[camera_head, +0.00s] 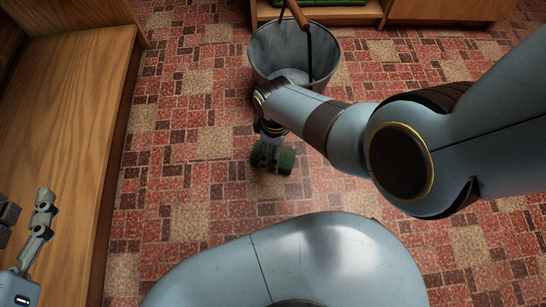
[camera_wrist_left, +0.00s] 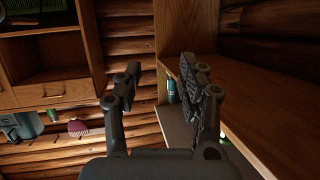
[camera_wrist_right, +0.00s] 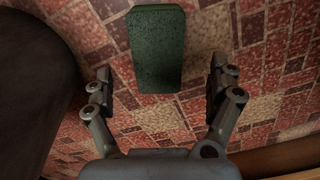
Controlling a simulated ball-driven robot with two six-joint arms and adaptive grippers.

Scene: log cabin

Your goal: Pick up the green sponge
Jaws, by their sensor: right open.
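The green sponge (camera_wrist_right: 157,45) lies on the red patterned floor, filling the upper middle of the right wrist view. In the head view the sponge (camera_head: 286,161) is a dark green block partly covered by my right gripper (camera_head: 268,160). In its wrist view, my right gripper (camera_wrist_right: 160,78) is open, with its fingers spread wider than the sponge and nothing between the tips. The sponge lies just beyond them. My left gripper (camera_head: 26,212) is open and empty over the wooden bench at the left; its open fingers (camera_wrist_left: 168,88) also show in its wrist view.
A grey metal bucket (camera_head: 265,55) with a raised handle stands behind my right forearm. A wooden bench (camera_head: 75,110) runs along the left side. A wooden shelf unit (camera_head: 440,10) is at the back. The floor left of the sponge is clear.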

